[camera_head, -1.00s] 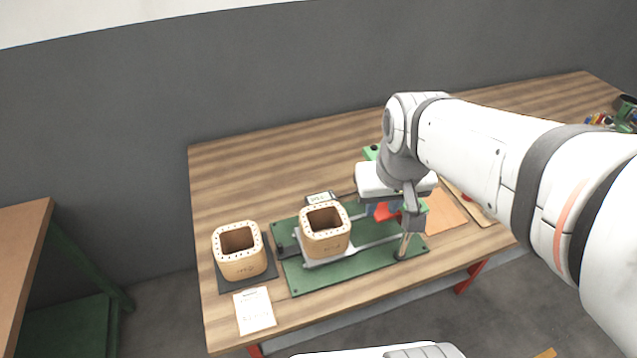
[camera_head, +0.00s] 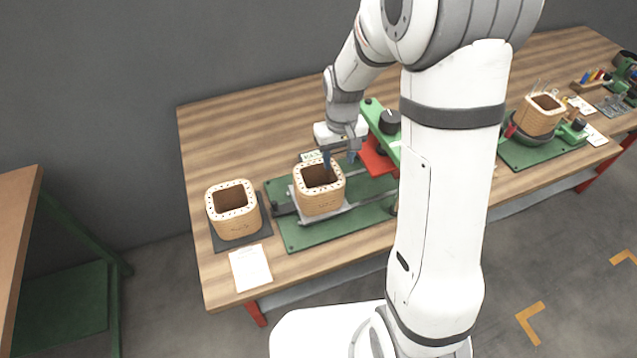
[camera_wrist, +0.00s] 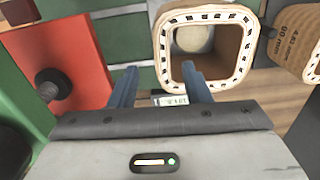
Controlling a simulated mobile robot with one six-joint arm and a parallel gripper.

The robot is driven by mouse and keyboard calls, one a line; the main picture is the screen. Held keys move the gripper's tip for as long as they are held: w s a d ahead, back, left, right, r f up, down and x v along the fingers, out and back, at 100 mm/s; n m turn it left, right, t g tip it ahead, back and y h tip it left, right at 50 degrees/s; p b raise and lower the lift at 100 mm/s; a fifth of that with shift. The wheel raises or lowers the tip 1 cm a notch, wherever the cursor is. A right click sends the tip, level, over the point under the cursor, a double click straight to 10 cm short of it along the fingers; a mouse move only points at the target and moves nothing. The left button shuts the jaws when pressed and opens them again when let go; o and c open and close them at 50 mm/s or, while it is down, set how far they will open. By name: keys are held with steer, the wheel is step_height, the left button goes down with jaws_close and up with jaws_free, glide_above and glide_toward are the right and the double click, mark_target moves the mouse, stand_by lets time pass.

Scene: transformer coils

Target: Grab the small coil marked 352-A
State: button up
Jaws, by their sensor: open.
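A tan wooden coil (camera_head: 319,202) with a square opening stands upright on the green fixture in the head view. A similar coil (camera_head: 236,226) stands to its left on a dark mat. Their markings are too small to read in the head view. My gripper (camera_head: 339,160) is open and empty at the first coil's back right. In the wrist view my gripper (camera_wrist: 158,76) has one finger overlapping the near coil's (camera_wrist: 246,72) rim and opening, the other outside it. Contact cannot be told. Another coil (camera_wrist: 299,40) shows print reading about "4.82 mm", partly cut off.
The green fixture (camera_head: 290,235) carries a red block (camera_head: 376,158) and a green arm with a black knob (camera_head: 390,121). A small display (camera_head: 313,156) stands behind the coil. A paper (camera_head: 250,268) lies front left. Another coil (camera_head: 539,115) stands far right. The back left table is clear.

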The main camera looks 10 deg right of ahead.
mark_target(337, 170)
steer(key=f, duration=0.2)
steer(key=f+p, duration=0.1)
steer(key=f, duration=0.2)
steer(key=shift+s+f, duration=0.3)
steer(key=shift+s, duration=0.05)
steer(key=shift+c, duration=0.5)
jaws_close()
steer(key=shift+a, duration=0.1)
